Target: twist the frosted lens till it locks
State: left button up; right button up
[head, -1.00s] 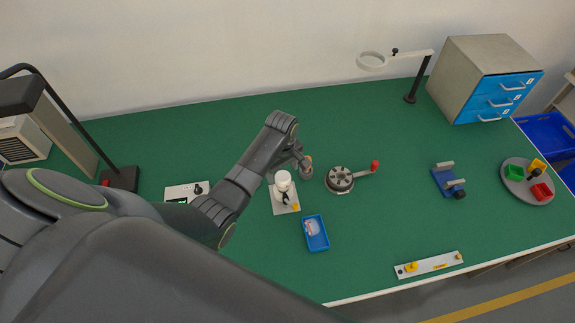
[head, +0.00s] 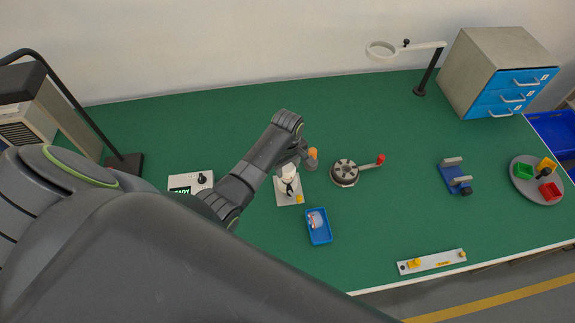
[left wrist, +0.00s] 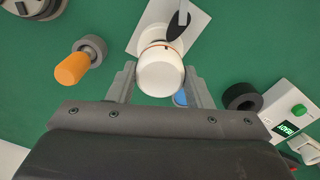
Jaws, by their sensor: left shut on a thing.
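The frosted lens (left wrist: 160,75) is a white, round-topped piece. In the left wrist view it sits between the two fingers of my left gripper (left wrist: 161,90), which is shut on it. An orange-brown line shows around it, near the pale base plate (left wrist: 140,38) with a black lever. In the head view the lens (head: 288,171) stands upright on its plate (head: 290,196), partly covered by my left gripper (head: 290,162). Whether the lens is locked cannot be told. My right gripper is not in view.
An orange-handled tool (left wrist: 75,68) and a dark ring (left wrist: 242,97) lie close to the lens. A control box (head: 190,183) reads READY. A blue tray (head: 318,227) and a round grey fixture with a red-knobbed crank (head: 344,173) are nearby.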

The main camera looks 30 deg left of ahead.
pick_arm(q)
jog(key=shift+m, duration=1.5)
jog(key=shift+m, duration=0.7)
jog(key=o, duration=0.5)
jog(key=shift+m, duration=0.4)
jog(key=o, duration=0.5)
jog(key=shift+r, duration=0.1)
